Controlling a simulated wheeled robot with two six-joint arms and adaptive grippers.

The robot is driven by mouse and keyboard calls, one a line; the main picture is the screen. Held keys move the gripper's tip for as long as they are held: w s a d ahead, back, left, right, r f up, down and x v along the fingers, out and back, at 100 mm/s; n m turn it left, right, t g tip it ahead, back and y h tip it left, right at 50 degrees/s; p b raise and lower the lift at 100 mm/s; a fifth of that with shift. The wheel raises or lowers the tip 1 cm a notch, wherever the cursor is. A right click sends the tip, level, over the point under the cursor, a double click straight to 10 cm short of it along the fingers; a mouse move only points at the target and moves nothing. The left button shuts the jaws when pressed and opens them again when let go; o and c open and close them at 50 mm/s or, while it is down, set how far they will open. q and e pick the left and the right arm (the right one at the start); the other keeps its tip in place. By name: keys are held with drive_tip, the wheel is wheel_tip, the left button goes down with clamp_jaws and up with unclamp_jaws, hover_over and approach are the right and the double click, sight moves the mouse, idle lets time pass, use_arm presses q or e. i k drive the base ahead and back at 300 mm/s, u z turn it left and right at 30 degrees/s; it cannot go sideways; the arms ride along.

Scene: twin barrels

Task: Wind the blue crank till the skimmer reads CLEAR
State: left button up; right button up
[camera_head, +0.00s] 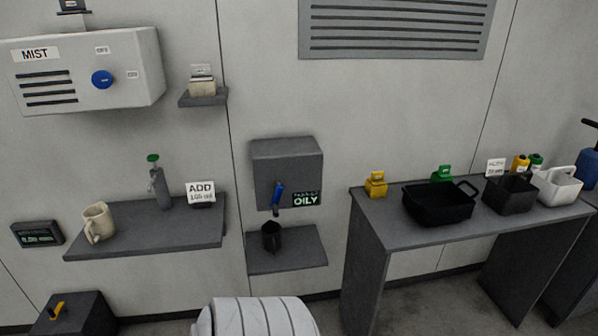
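The skimmer (287,160) is a dark grey box on the wall in the middle of the view. The blue crank (278,194) hangs from its front, slanting a little, with its lower end pointing down. The skimmer's display (306,199), right of the crank, reads OILY in green letters; a smaller line above it is too small to read. A black cup (271,236) stands on a grey shelf (290,258) below the crank. Neither of my grippers is in view, and nothing touches the crank.
Left of the skimmer, a shelf (130,238) holds a beige mug (98,223), a green-topped dispenser (159,188) and an ADD sign (200,192). A MIST box (125,60) hangs above. At right, a table (450,232) holds a black basin (437,207) and several containers.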

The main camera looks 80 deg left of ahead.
sight(279, 189)
drive_tip(key=u, duration=0.4)
drive_tip(key=i, duration=0.8)
drive_tip(key=u, duration=0.8)
